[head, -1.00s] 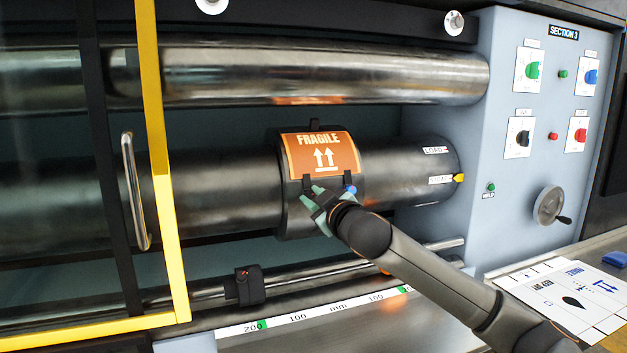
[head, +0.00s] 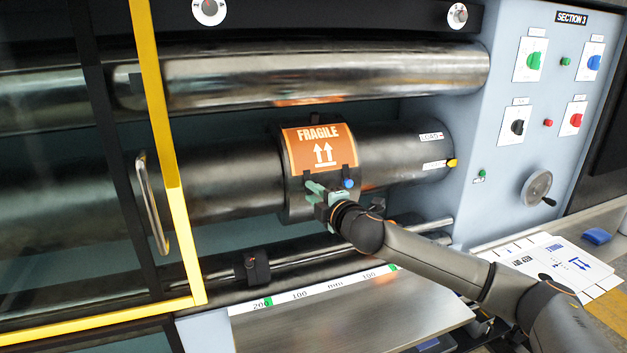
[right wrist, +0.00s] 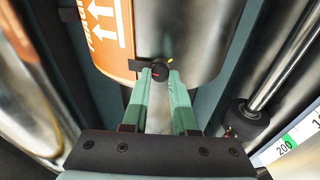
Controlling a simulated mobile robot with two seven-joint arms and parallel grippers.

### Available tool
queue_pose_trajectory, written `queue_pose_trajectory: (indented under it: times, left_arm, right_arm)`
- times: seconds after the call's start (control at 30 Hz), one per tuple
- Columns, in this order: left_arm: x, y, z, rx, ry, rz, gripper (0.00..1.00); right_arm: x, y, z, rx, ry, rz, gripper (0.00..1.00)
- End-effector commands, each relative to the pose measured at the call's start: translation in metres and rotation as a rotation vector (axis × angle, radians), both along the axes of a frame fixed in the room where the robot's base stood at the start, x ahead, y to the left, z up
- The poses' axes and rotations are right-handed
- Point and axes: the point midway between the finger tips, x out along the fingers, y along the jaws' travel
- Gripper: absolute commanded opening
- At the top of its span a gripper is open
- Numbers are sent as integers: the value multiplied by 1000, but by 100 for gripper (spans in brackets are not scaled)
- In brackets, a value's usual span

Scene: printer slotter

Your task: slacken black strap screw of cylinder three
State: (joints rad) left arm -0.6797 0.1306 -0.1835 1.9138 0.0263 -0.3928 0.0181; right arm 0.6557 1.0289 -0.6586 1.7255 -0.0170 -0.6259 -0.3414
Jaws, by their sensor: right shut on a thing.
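The printing cylinder (head: 400,155) carries an orange FRAGILE plate (head: 330,149), held by black straps at its top and lower edges. The black strap screw (right wrist: 159,71) is a dark round knob with a small red mark, at the plate's lower edge in the right wrist view. My right gripper (head: 314,190) is at the plate's lower left strap, its green fingers shut on the black screw. In the head view the gripper hides that screw. A blue screw (head: 348,183) sits just right of the gripper. My left gripper is not in view.
A yellow-framed glass door (head: 173,215) with a metal handle stands left. A rail with a black clamp (head: 253,267) and a ruler strip (head: 330,284) run below the cylinder. The control panel (head: 480,130) with knobs and a handwheel (head: 537,188) is right.

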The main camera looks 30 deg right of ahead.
Motion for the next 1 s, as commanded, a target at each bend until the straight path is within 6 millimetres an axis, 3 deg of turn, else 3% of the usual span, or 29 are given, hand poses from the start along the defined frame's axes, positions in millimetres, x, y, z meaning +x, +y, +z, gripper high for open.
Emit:
queue_pose_trajectory:
  times: [0.43,0.97,1.0]
  left_arm:
    - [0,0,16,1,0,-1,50]
    - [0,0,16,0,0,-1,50]
    - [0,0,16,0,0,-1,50]
  right_arm:
    - [0,-1,1,-202,47,24,0]
    - [0,-1,0,-224,53,26,0]
    - [0,-1,0,-223,52,26,28]
